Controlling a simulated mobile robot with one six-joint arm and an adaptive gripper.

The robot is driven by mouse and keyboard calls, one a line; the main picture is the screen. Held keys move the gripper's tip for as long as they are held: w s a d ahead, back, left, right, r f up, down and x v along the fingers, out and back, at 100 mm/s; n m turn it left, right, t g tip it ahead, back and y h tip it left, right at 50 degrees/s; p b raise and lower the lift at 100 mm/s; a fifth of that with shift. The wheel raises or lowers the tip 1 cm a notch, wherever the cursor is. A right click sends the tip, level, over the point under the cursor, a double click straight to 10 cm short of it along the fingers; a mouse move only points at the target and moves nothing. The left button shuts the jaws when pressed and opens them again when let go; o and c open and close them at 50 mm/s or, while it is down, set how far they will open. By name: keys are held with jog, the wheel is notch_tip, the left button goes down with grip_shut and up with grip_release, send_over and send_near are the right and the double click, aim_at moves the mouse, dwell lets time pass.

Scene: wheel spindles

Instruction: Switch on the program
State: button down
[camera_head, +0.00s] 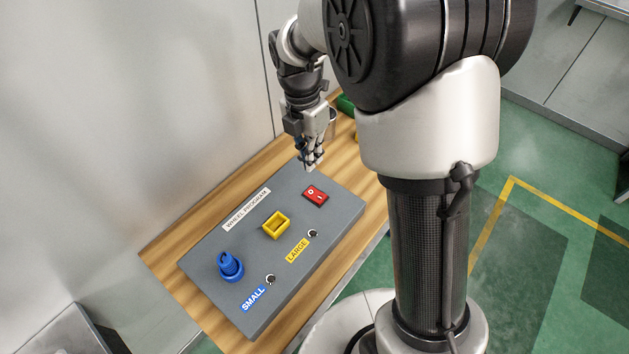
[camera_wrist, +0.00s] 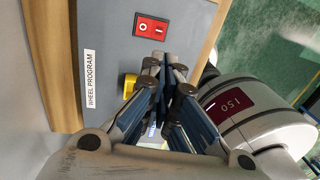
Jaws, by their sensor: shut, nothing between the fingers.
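A grey box (camera_head: 215,262) labelled "WHEEL PROGRAM" lies on a wooden table. A red rocker switch (camera_head: 315,193) marked with O and I is set in its top near the far right end. The switch also shows in the wrist view (camera_wrist: 152,27), uncovered, beyond my fingertips. My gripper (camera_head: 314,167) points down, shut and empty, above the far end of the box, close to the switch but apart from it. In the wrist view the closed fingers (camera_wrist: 172,60) sit just below the switch in the picture.
On the box, a yellow square piece (camera_head: 276,225) and a blue round piece (camera_head: 230,266) stand near the "LARGE" and "SMALL" labels, each with a small hole nearby. The wooden table (camera_head: 165,255) stands against a grey wall. A green object (camera_head: 346,104) lies behind my gripper.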

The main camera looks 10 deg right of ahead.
aim_at(318, 202)
jog(key=f+b, duration=0.1)
jog(key=f, duration=0.3)
jog(key=s+f+b, duration=0.1)
jog(key=f+b, duration=0.1)
jog(key=f, duration=0.3)
jog(key=d+f+b, duration=0.1)
jog(key=f, duration=0.4)
jog(key=shift+s, duration=0.2)
jog(key=shift+s+d+f, duration=0.1)
jog(key=shift+s+f, duration=0.05)
jog(key=shift+f, duration=0.2)
jog(key=shift+w+a+r+p, duration=0.35)
jog(key=shift+w+a+p, duration=0.1)
jog(key=shift+w, duration=0.15)
